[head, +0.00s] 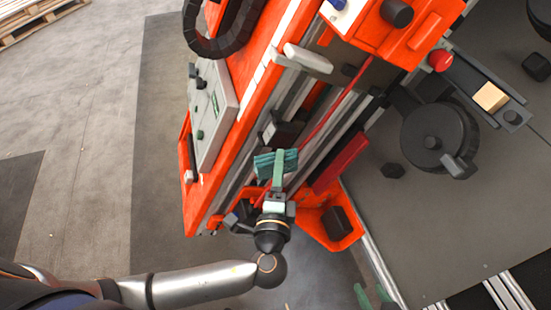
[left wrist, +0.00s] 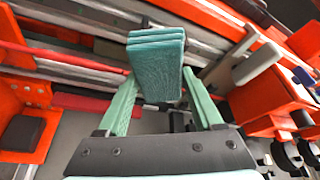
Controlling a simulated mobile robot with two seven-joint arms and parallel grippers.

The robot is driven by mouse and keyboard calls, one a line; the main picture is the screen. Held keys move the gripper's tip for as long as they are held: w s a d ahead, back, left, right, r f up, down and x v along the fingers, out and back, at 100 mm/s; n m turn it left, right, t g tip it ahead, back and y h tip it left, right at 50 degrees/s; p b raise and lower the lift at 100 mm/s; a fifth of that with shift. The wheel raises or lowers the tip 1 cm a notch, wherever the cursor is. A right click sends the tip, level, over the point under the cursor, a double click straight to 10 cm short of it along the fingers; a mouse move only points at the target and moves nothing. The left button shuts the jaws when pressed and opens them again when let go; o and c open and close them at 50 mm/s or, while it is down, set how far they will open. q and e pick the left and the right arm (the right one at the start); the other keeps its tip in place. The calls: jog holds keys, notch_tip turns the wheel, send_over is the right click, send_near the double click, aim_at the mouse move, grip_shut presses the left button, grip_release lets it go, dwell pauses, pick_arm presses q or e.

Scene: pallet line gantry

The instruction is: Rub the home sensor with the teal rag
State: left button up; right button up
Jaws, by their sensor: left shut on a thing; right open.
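The teal rag (head: 268,162) is a folded, ribbed pad. My left gripper (head: 278,172) is shut on it beside the orange machine's rails. In the left wrist view the rag (left wrist: 156,62) stands between the two green fingers of my left gripper (left wrist: 160,92). A small block (head: 284,133) sits by the rails just above the rag; a grey block (left wrist: 256,64) shows right of the rag in the left wrist view, with a gap between them. I cannot tell for sure which part is the home sensor. My right gripper (head: 371,297) is open and empty at the bottom edge, partly cut off.
The orange gantry frame (head: 258,65) rises around the rails, with a grey control panel (head: 212,115) on its left. A red cable (head: 330,117) runs along the rails. A dark round wheel (head: 438,133) and a tan block (head: 490,97) are on the right.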

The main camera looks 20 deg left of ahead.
pick_arm(q)
jog(key=shift+s+d, duration=0.3)
jog(key=shift+s, duration=0.1)
jog(key=shift+s+d, duration=0.45)
jog(key=shift+s, duration=0.2)
jog(key=shift+s+d, duration=0.4)
jog(key=shift+s, duration=0.2)
